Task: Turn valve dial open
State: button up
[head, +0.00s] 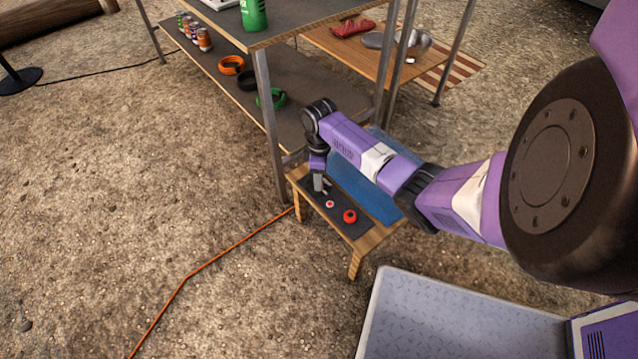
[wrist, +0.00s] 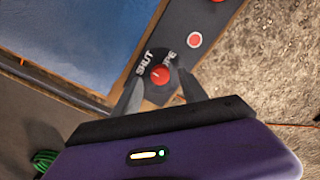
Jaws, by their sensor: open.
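My gripper (wrist: 157,84) is open, with one finger on each side of the dial in the wrist view. I cannot tell whether the fingers touch it. In the head view my gripper (head: 319,187) points down at the far end of the panel on a small wooden table, and hides most of the dial.
On the same panel are a small red-and-white button (head: 330,204) and a larger red knob (head: 350,216). A blue board (head: 372,196) lies behind the panel. A shelf rack (head: 262,95) with cans and rings stands close beyond. An orange cable (head: 220,257) crosses the gravel.

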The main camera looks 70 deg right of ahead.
jog(key=shift+f+b, duration=0.3)
jog(key=shift+f, duration=0.8)
grip_shut()
jog(key=shift+w, duration=0.1)
